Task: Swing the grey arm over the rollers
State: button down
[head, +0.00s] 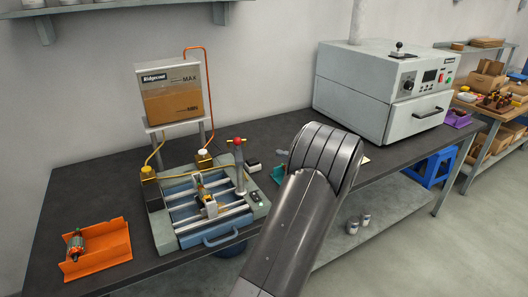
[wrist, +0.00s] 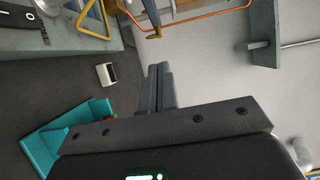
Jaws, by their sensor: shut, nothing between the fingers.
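The winding machine (head: 172,236) stands on the dark bench at left centre in the head view, with pale rollers (head: 212,220) lying across its blue bed. A grey upright arm (head: 239,170) with a red knob (head: 238,141) on top stands at the rollers' back right end. It looks upright, not laid over the rollers. In the head view my forearm hides my gripper. In the wrist view my gripper (wrist: 159,72) is shut, with its two grey fingers together and empty. It is apart from the machine, whose corner (wrist: 75,40) shows at top left.
An orange tray (head: 112,262) holding an armature lies left of the machine. A box on a stand (head: 172,92) with copper tubing rises behind it. A grey oven (head: 370,100) stands at right. A small white block (wrist: 106,74) and a teal tray (wrist: 40,145) show in the wrist view.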

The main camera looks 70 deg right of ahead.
aim_at(237, 145)
jog(key=w+a+x, duration=0.1)
jog(key=a+x, duration=0.1)
jog(key=x, duration=1)
jog(key=shift+a, duration=0.3)
jog(key=shift+w+f+n+y, duration=0.15)
jog(key=shift+n+y, duration=0.15)
jog(key=shift+y, duration=0.2)
